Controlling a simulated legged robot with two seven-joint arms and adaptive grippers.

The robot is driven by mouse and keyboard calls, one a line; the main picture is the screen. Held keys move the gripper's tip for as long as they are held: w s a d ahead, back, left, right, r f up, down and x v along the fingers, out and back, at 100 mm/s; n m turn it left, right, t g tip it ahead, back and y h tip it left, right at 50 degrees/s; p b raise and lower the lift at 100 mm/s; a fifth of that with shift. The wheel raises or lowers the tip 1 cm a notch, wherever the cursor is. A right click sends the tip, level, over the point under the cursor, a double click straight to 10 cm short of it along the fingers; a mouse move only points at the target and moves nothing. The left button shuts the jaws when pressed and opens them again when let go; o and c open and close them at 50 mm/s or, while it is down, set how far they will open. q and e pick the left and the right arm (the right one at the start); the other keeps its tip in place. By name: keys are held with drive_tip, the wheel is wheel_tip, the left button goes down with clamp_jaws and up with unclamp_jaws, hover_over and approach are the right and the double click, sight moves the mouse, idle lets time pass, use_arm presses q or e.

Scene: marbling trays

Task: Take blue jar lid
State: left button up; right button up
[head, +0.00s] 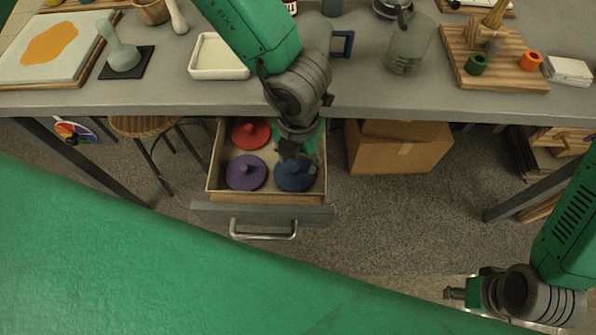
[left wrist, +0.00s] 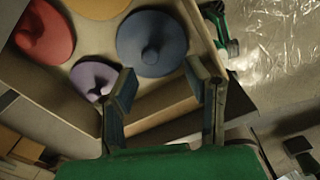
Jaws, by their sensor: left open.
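The blue jar lid (head: 293,178) lies in the right front part of the open drawer (head: 265,198), a round disc with a knob. My left gripper (head: 290,152) is over it in the head view and hides part of its far side. In the left wrist view the blue lid (left wrist: 152,43) is whole, beyond the spread fingertips of the open, empty left gripper (left wrist: 163,82). A gap between fingers and lid seems to remain. My right gripper (head: 455,293) is low at the right, far from the drawer; its jaws are not clear.
A purple lid (head: 246,173) lies left of the blue one, and a red lid (head: 251,134) behind it. An orange lid (left wrist: 98,6) shows in the left wrist view. The grey worktop (head: 160,98) overhangs the drawer's back. A cardboard box (head: 398,155) stands right of the drawer.

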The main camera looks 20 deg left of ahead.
sight(295, 167)
use_arm(q)
drive_tip(key=f, duration=0.1)
drive_tip(key=a+f, duration=0.1)
drive_tip(key=f, duration=0.3)
drive_tip(key=shift+w+a+b, duration=0.25)
drive_tip(key=shift+a+b, duration=0.05)
drive_tip(key=shift+a, duration=0.1)
drive_tip(key=shift+d+f, duration=0.1)
drive_tip(key=shift+f, duration=0.15)
drive_tip(key=shift+d+r, duration=0.1)
drive_tip(key=shift+d, duration=0.4)
clamp_jaws()
drive_tip(key=shift+a, duration=0.15)
